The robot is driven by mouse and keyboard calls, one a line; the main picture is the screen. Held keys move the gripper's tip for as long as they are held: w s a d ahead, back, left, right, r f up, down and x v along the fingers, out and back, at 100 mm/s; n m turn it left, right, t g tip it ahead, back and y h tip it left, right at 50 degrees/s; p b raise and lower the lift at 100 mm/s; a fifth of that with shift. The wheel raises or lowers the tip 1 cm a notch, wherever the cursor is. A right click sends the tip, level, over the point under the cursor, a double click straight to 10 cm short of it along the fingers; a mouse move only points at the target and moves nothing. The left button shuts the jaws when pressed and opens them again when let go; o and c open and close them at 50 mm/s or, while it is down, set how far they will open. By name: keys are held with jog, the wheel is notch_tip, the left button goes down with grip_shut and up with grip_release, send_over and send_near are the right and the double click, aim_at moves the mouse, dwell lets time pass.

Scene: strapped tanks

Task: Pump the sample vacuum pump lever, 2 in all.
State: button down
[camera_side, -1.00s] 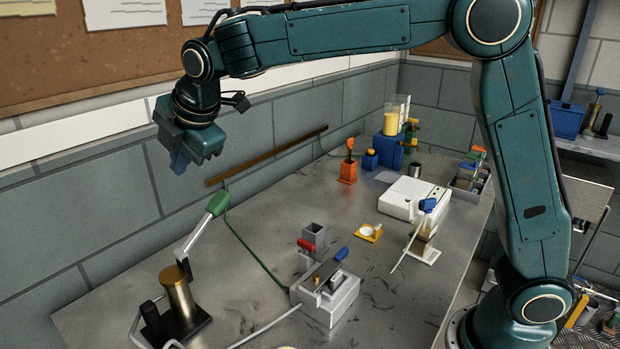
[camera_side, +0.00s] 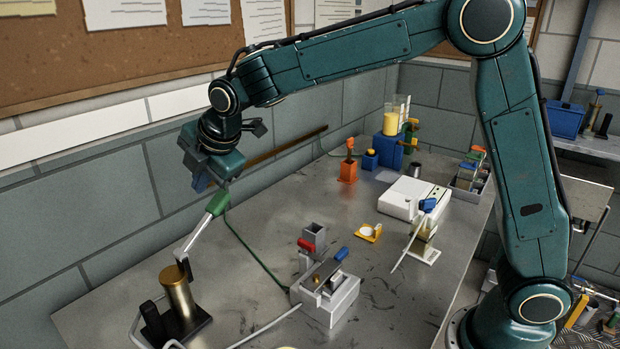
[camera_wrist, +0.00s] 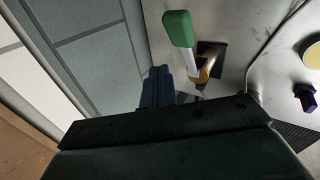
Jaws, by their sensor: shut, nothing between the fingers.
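A pump with a brass cylinder (camera_side: 180,297) stands on a black base at the bench's front left. Its pale lever (camera_side: 197,235) slants up to the right and ends in a green handle (camera_side: 218,203). My gripper (camera_side: 200,184) is shut and empty, its blue fingertips just above and left of the green handle, seemingly apart from it. In the wrist view the shut fingers (camera_wrist: 156,88) point beside the green handle (camera_wrist: 178,29), which lies to their upper right. The brass cylinder (camera_wrist: 211,66) is partly hidden there behind the lever.
A grey device (camera_side: 330,300) with blue and red handles stands right of the pump. Behind it are a yellow dish (camera_side: 369,233), a white instrument (camera_side: 408,198) and an orange holder (camera_side: 347,172). A block-walled partition (camera_side: 80,230) runs along the left; tubes cross the bench.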

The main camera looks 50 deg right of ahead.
jog(key=shift+d+f, duration=0.35)
jog(key=shift+f, duration=0.25)
jog(key=shift+d+f, duration=0.35)
jog(key=shift+f, duration=0.2)
